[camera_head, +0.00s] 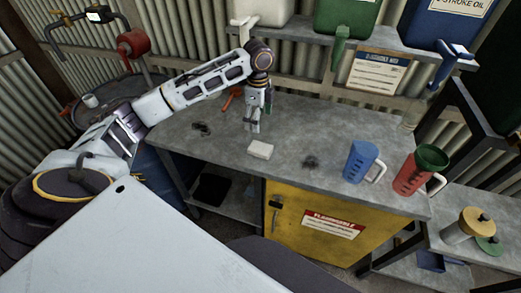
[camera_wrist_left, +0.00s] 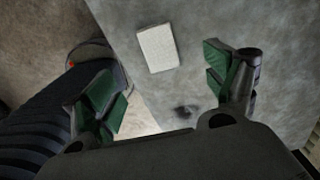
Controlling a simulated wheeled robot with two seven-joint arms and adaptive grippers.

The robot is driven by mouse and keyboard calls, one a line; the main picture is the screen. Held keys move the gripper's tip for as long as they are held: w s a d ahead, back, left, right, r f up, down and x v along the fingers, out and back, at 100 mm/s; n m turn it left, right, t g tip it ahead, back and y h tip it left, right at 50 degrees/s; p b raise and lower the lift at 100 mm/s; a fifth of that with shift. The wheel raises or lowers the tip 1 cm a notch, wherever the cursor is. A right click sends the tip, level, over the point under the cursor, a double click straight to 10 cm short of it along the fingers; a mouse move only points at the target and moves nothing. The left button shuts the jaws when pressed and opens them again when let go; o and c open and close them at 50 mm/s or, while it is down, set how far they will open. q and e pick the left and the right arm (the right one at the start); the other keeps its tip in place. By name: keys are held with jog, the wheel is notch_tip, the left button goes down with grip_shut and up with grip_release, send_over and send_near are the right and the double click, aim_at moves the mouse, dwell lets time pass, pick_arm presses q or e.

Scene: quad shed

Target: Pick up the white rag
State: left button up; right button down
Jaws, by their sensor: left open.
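The white rag (camera_head: 260,150) is a small, flat, folded rectangle on the grey bench top, near its front edge. In the left wrist view the rag (camera_wrist_left: 158,48) lies beyond the fingertips, between the two fingers but nearer the top of the picture. My left gripper (camera_head: 255,127) points down over the bench, just behind and above the rag, and does not touch it. Its green-padded fingers are spread in the left wrist view (camera_wrist_left: 165,90), with nothing between them. My right gripper does not show.
A blue jug (camera_head: 360,162) and a red jug (camera_head: 411,178) with a green funnel (camera_head: 432,157) stand at the bench's right end. A yellow flammables cabinet (camera_head: 290,232) is below. Dark stains mark the bench (camera_head: 335,140). Containers sit on the shelf above.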

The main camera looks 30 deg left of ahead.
pick_arm(q)
send_over(260, 148)
jog(key=shift+w+a+f, duration=0.1)
jog(key=shift+a+f, duration=0.05)
jog(key=shift+f, duration=1.25)
jog(key=shift+w+a+f, duration=0.1)
jog(key=shift+f, duration=1.35)
jog(key=shift+w+a+f, duration=0.1)
jog(key=shift+a+f, duration=0.05)
jog(key=shift+f, duration=1.25)
jog(key=shift+f+p, duration=0.1)
jog(key=shift+p, duration=0.2)
jog(key=shift+s+d+f+p, duration=0.1)
jog(key=shift+d+f+p, duration=0.15)
jog(key=shift+f, duration=0.7)
jog(key=shift+s+d+f+p, duration=0.1)
jog(key=shift+d+f+p, duration=0.1)
jog(key=shift+f, duration=1.35)
jog(key=shift+c, duration=0.3)
jog(key=c, duration=1)
